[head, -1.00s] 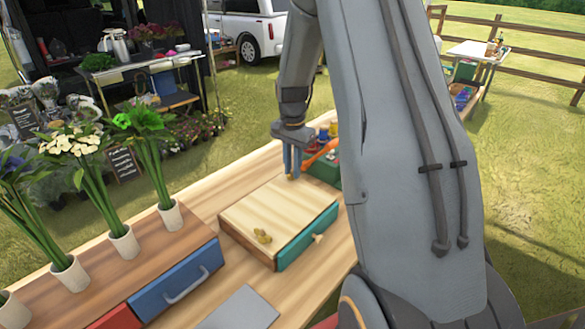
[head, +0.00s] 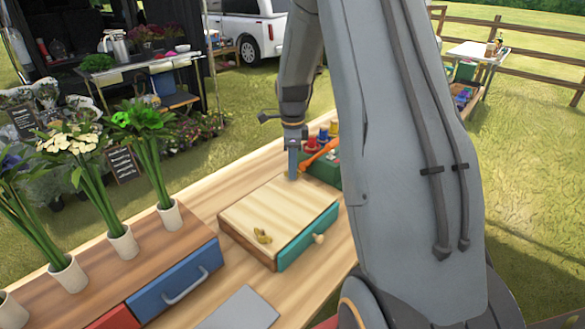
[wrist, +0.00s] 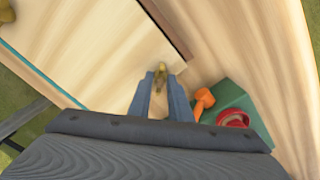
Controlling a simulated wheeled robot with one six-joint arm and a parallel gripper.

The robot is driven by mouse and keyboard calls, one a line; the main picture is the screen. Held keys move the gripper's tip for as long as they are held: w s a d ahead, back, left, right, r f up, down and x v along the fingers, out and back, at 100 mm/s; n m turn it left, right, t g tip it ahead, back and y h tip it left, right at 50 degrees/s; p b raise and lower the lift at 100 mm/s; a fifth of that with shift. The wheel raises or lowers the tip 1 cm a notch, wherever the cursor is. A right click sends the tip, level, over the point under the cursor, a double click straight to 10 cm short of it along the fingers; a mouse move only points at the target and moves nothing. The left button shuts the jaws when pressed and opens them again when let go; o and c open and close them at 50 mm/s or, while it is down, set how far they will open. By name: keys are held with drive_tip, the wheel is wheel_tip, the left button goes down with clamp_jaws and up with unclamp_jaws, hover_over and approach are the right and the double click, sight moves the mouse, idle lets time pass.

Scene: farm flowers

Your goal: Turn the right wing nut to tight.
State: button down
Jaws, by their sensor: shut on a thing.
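The right wing nut (wrist: 160,70) is small and brass-coloured. In the wrist view it shows between the fingertips of my gripper (wrist: 160,84), near the corner of a pale wooden lid. My gripper (head: 292,174) is shut on it and points down at the lid's far corner in the head view, where the fingers hide the nut. A second brass wing nut (head: 262,236) sits on the near left part of the same lid (head: 280,208), with nothing touching it. How tight either nut is cannot be seen.
The lid tops a box with a teal front (head: 305,240) and a pale knob (head: 318,238). A green crate (wrist: 238,102) with an orange tool (wrist: 203,99) and a red ring (wrist: 232,119) stands close to my gripper. Potted flowers (head: 122,242) stand at left.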

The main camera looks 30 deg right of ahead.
drive_tip(key=m, duration=0.4)
drive_tip(key=shift+d+m, duration=0.1)
drive_tip(key=shift+m, duration=0.2)
drive_tip(key=shift+m+b, duration=0.3)
drive_tip(key=shift+m, duration=1.6)
drive_tip(key=c, duration=1.6)
unclamp_jaws()
drive_tip(key=shift+r+b, duration=0.9)
drive_tip(key=shift+r, duration=3)
